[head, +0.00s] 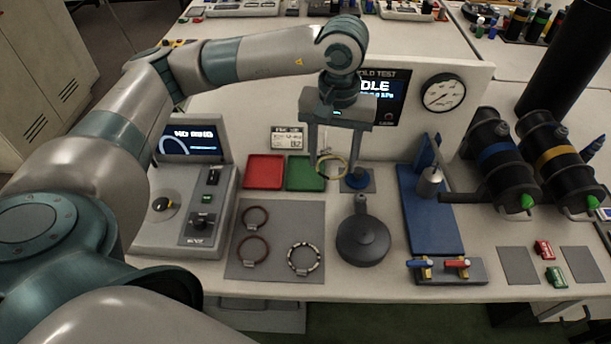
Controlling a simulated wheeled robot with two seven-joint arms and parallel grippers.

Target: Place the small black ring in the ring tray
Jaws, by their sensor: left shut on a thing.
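My left gripper (331,167) hangs fingers-down over the bench in the head view. It is shut on a thin yellowish ring (331,178), which shows between its fingertips, by the green tray (302,174). Two dark reddish-brown rings, an upper one (255,206) and a lower one (240,250), lie on a grey mat (280,229). A black-and-white banded ring (289,264) lies at the mat's lower right. I see no plainly black small ring, and I cannot tell which surface is the ring tray. My right gripper is out of view.
A red tray (265,171) is left of the green one. A dark round weight-like object (363,240) and a blue stand (430,215) stand right of the mat. A control box (190,215) is at left. A gauge panel (470,85) rises behind.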

